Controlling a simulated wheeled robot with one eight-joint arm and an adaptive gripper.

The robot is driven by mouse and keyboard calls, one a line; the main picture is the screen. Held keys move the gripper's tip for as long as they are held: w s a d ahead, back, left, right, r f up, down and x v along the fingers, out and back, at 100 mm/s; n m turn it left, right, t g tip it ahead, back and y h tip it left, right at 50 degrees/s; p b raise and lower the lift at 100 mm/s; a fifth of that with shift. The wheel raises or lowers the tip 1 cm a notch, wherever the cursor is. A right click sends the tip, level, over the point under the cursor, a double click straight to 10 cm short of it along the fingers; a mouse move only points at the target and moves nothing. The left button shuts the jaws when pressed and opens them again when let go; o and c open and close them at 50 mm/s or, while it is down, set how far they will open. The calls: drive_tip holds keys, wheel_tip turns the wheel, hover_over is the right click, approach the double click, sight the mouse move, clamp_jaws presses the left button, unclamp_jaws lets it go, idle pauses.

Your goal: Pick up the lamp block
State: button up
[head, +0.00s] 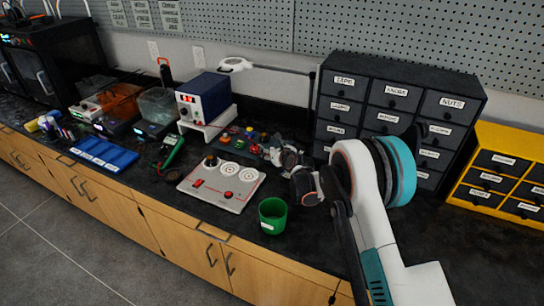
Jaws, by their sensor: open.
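A dark tray or board (240,143) with several small coloured blocks lies on the black worktop, behind a light grey panel (222,183). I cannot tell which of these small blocks is the lamp block; some are red, yellow or dark. My gripper (275,155) reaches from the right to the right end of this group, its fingers small and partly hidden by my own wrist. It is open, and I see nothing held in it. Whether it touches any block cannot be told, as my wrist covers part of that area.
A green cup (272,215) stands near the front edge. Dark drawer units (345,82) and a yellow drawer unit (470,170) stand right.

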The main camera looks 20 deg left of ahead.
drive_tip(key=c, duration=1.1)
